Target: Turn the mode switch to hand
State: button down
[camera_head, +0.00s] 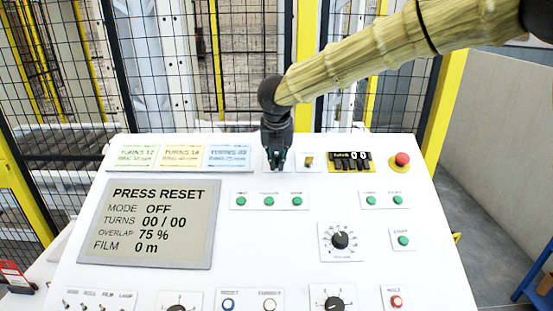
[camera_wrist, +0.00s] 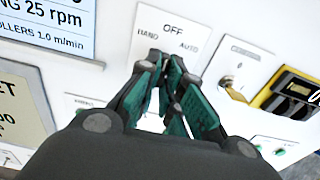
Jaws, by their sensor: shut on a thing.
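The mode switch plate (camera_wrist: 172,42) shows in the wrist view, marked HAND at left, OFF at the top and AUTO at right. My gripper (camera_wrist: 166,62) covers the middle of that plate, with its green-padded fingers closed around the switch knob. The knob itself is hidden between the fingers, so its angle cannot be seen. In the head view, my gripper (camera_head: 277,162) points down onto the top row of the panel. The display screen (camera_head: 150,222) reads PRESS RESET, MODE OFF, TURNS 00/00.
Blue (camera_head: 228,157), orange and green label cards lie left. Green buttons and a dial (camera_head: 340,240) sit below. Mesh fence stands behind.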

jog(key=shift+r+n+p, duration=0.15)
jog(key=shift+n+p, duration=0.15)
jog(key=shift+p, duration=0.05)
jog(key=n+p, duration=0.4)
jog(key=shift+d+r, duration=0.15)
jog(key=n+p, duration=0.4)
jog(key=shift+w+f+n, duration=0.1)
jog(key=shift+f+n, duration=0.1)
jog(key=shift+n, duration=0.1)
jog(key=c, duration=1.6)
grip_release()
jog(key=shift+d, duration=0.1)
jog(key=shift+o, duration=0.2)
jog(key=v, duration=1.2)
